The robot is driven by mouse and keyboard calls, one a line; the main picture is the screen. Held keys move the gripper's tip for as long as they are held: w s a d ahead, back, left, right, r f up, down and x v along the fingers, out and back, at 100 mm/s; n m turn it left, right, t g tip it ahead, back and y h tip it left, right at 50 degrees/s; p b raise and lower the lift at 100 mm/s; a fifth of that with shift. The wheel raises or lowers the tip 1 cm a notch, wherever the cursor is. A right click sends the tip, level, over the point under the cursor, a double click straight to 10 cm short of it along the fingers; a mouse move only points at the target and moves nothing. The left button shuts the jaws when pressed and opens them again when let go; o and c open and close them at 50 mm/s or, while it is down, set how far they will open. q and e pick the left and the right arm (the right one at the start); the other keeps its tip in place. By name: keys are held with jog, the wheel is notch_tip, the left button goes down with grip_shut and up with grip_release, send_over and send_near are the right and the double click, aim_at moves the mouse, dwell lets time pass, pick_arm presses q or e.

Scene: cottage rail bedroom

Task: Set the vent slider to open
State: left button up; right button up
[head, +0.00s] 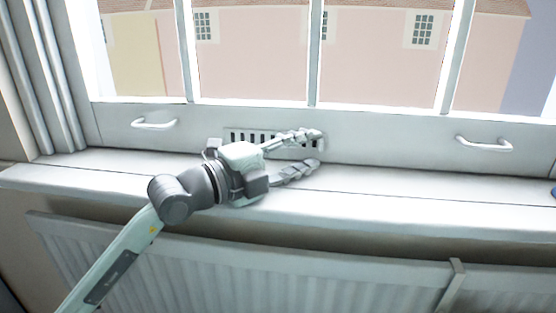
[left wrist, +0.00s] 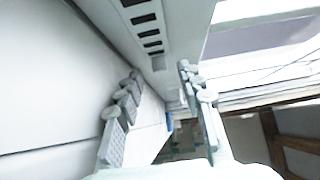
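The vent (head: 236,135) is a pale plate with a row of dark slots in the window's bottom rail; my finger covers its right part. In the left wrist view, the vent (left wrist: 147,33) shows dark slots, then a grey square (left wrist: 159,62) at the row's far end. I cannot tell for sure whether this square is the slider. My left gripper (head: 317,149) is open, its fingers pointing right along the sill. One finger is in front of the vent's right end, the other lower over the sill. Nothing shows between the fingers. My right gripper is not in view.
The white sill (head: 420,195) is mostly clear, with a small blue object (head: 553,191) at the right edge. Sash handles sit left (head: 154,123) and right (head: 484,143) of the vent. A radiator (head: 330,275) is below the sill.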

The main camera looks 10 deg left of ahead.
pick_arm(q)
jog(key=v, duration=0.9)
jog(key=shift+s+a, duration=0.25)
jog(key=shift+s, duration=0.05)
